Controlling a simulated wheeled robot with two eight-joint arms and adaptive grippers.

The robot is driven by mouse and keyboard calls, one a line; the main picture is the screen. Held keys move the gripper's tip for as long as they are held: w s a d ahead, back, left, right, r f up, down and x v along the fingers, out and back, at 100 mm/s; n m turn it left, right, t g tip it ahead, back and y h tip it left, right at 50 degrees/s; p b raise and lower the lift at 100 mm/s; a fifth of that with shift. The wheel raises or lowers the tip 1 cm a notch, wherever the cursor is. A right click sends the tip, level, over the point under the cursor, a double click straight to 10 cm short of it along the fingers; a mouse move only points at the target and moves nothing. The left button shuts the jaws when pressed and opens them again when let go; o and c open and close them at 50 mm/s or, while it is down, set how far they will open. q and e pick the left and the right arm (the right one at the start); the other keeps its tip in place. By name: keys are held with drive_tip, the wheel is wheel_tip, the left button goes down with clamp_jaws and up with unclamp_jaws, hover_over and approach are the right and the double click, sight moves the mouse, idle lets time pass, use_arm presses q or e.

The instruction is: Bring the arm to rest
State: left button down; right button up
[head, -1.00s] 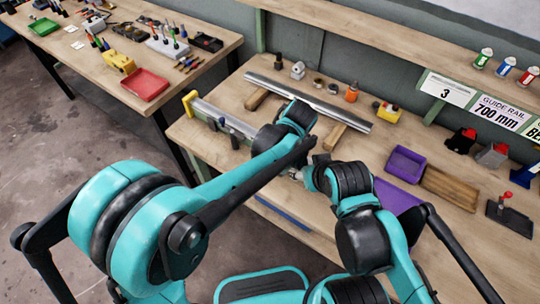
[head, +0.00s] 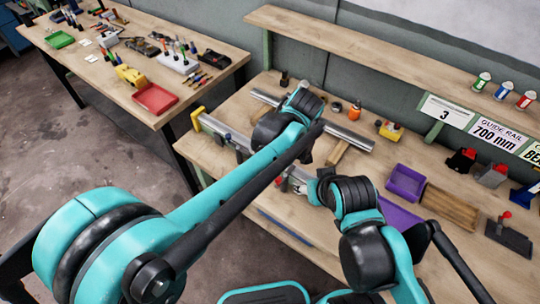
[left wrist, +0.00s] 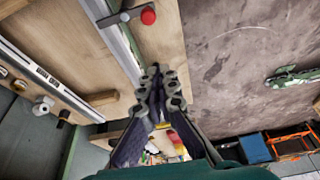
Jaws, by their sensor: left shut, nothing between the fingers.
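My left arm (head: 220,185) reaches from the lower left over the workbench, its far teal joint (head: 302,105) in front of the silver rail. The left gripper is hidden behind the arm in the head view. In the left wrist view its fingers (left wrist: 160,85) are shut with nothing between them. My right arm (head: 350,205) is folded at the front of the bench, and its gripper cannot be made out. The silver rail (head: 352,138) lies on wooden blocks (head: 338,152), apart from the visible left fingers.
A shelf (head: 390,55) runs along the back. A second table (head: 210,92) with a red tray (head: 156,98) stands left.

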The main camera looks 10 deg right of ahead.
idle(0.4)
use_arm(q)
drive_tip(key=s+a+m+t+h+b, duration=0.1)
drive_tip(key=s+a+m, duration=0.3)
drive_tip(key=a, duration=0.9)
drive_tip(key=s+a+m+t+h+b, duration=0.1)
drive_tip(key=s+a+m+t, duration=0.2)
drive_tip(key=s+a, duration=0.5)
drive_tip(key=a+f+m, duration=0.1)
drive_tip(key=a, duration=0.5)
drive_tip(key=shift+s+h+b, duration=0.3)
drive_tip(key=shift+b, duration=0.05)
drive_tip(key=shift+a, duration=0.1)
